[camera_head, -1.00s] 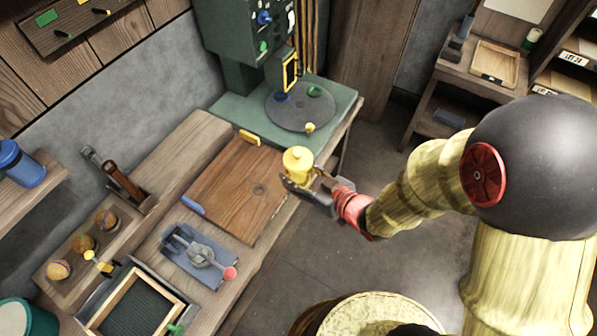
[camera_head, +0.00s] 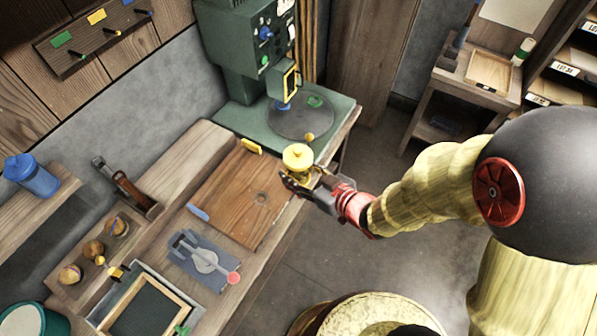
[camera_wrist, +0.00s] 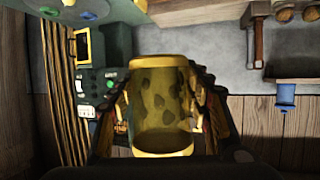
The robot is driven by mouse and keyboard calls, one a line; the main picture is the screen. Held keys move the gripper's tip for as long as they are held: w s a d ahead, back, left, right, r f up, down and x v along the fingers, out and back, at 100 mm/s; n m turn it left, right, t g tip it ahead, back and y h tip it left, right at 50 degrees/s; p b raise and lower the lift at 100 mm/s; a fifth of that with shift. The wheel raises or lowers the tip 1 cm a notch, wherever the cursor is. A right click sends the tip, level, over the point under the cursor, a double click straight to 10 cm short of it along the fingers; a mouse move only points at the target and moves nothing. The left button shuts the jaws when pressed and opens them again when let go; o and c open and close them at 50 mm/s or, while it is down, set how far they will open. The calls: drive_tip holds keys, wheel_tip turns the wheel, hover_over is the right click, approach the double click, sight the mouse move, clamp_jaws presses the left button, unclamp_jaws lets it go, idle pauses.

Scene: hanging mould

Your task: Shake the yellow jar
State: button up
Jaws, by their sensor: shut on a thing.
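The yellow jar (camera_head: 298,158) is held up in my gripper (camera_head: 308,184), near the right edge of the wooden bench and in front of the green machine. In the wrist view the jar (camera_wrist: 161,100) is see-through yellow with several dark pieces inside, and my gripper's fingers (camera_wrist: 164,112) close on it from both sides. In the head view the jar looks roughly upright, lid on top. Its lower part is partly hidden by the fingers.
A wooden board (camera_head: 238,198) lies on the bench below and left of the jar. The green machine (camera_head: 237,86) with a round plate (camera_head: 300,122) stands behind. A grey lever press (camera_head: 203,260) and a framed tray (camera_head: 146,308) sit at the front left. Open floor lies to the right.

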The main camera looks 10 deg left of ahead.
drive_tip(key=shift+f, duration=0.1)
wheel_tip(320, 180, down, 7)
drive_tip(key=b, duration=0.6)
